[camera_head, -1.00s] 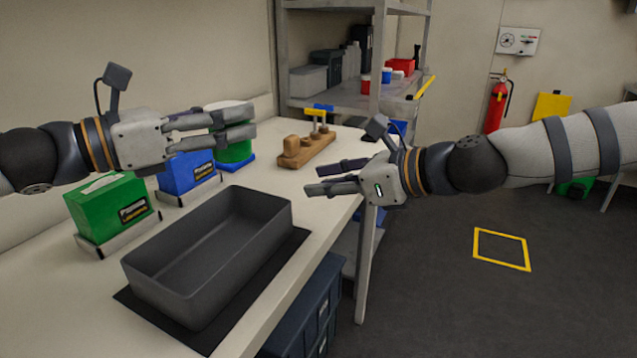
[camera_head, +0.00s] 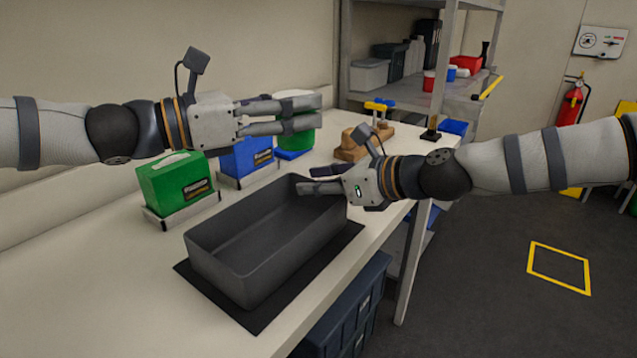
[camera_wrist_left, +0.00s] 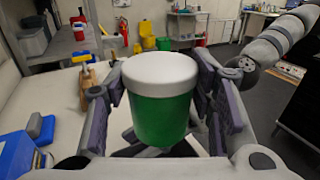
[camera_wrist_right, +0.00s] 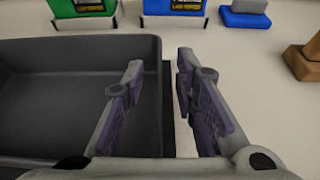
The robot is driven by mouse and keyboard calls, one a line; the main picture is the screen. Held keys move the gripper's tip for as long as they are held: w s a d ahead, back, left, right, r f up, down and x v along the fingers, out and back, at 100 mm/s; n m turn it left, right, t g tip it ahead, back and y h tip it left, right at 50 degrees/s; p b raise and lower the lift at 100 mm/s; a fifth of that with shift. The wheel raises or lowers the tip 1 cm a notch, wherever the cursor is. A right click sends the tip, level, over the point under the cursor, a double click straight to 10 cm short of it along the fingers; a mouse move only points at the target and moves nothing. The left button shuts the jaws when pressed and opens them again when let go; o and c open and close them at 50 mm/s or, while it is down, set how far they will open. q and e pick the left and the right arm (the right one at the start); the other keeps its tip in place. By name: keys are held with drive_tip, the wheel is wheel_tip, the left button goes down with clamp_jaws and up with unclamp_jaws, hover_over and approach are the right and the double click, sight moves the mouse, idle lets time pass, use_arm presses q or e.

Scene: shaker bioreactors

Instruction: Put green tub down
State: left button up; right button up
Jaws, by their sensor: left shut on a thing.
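The green tub (camera_wrist_left: 162,115) has a white lid and stands upright between the fingers of my left gripper (camera_head: 317,112), as the left wrist view shows. My left gripper is shut on it. In the head view the fingers cover much of the tub (camera_head: 298,141), and its lower part shows just above a blue stand (camera_head: 293,154). I cannot tell the gap beneath it. My right gripper (camera_head: 306,180) is open and empty at the far right corner of the dark grey tray. Its fingers (camera_wrist_right: 160,72) are apart in the right wrist view.
The tray (camera_head: 222,262) lies on a black mat (camera_head: 205,287). Behind it are a green box (camera_head: 172,190) and a blue box (camera_head: 245,162). A wooden block (camera_head: 350,150) stands right of the tub. The front left tabletop is clear.

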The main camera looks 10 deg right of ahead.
clamp_jaws()
use_arm(q)
drive_tip(key=shift+s+a+r+n+t, duration=0.15)
drive_tip(key=shift+r+n+t, duration=0.15)
drive_tip(key=shift+r+t, duration=0.3)
wheel_tip(320, 180, down, 10)
drive_tip(key=shift+f, duration=0.5)
drive_tip(key=o, duration=1.2)
